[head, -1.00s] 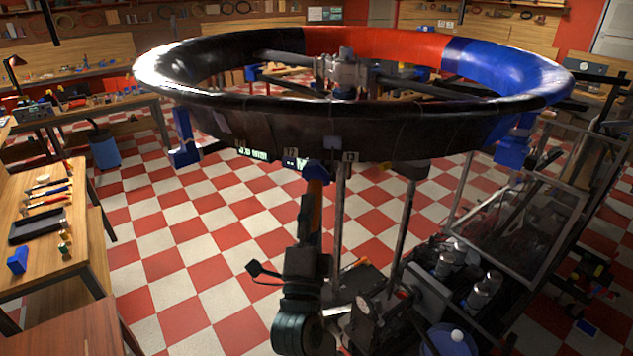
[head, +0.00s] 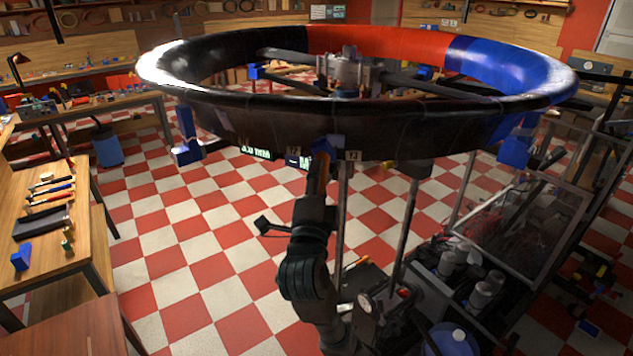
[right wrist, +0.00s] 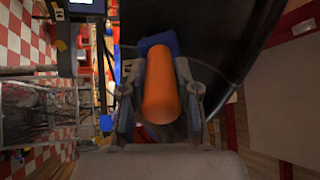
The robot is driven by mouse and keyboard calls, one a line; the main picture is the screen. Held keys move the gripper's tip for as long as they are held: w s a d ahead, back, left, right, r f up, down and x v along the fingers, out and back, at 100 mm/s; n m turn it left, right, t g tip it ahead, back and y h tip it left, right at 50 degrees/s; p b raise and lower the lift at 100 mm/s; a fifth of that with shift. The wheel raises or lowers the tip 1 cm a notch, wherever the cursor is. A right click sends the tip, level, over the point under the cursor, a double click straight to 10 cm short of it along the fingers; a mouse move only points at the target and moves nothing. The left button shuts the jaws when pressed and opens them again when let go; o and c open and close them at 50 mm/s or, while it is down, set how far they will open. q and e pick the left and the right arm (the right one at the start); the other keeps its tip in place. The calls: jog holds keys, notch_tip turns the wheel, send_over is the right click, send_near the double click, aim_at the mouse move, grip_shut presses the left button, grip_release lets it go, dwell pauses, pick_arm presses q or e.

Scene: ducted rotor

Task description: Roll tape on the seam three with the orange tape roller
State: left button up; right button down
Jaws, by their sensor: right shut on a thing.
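The ducted rotor (head: 250,110) is a large ring, black on the near side, red at the back and blue at the right. Small numbered tags (head: 352,155) sit on its near lower edge; I cannot tell which seam is three. My right gripper (head: 316,195) is shut on the orange tape roller (head: 319,172), just below that edge. In the right wrist view the roller's orange handle (right wrist: 161,88) lies between the fingers, and its blue head (right wrist: 158,43) is against or very close to the black duct wall (right wrist: 215,35). My left gripper is not in view.
A wooden bench (head: 100,215) with hand tools stands at the left. A cart (head: 470,310) with bottles and a clear panel (head: 530,230) stands at the lower right, under the ring. Thin upright posts (head: 343,215) stand close to the right of my arm.

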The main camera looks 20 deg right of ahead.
jog(key=shift+x, duration=0.95)
dwell(0.5)
jog(key=shift+s+d, duration=0.85)
jog(key=shift+d, duration=1.1)
jog(key=shift+w+a, duration=0.3)
jog(key=shift+a, duration=0.4)
jog(key=shift+w+a, duration=0.25)
jog(key=shift+a, duration=0.4)
jog(key=shift+w+a, duration=0.3)
jog(key=shift+a, duration=0.4)
jog(key=v, duration=0.6)
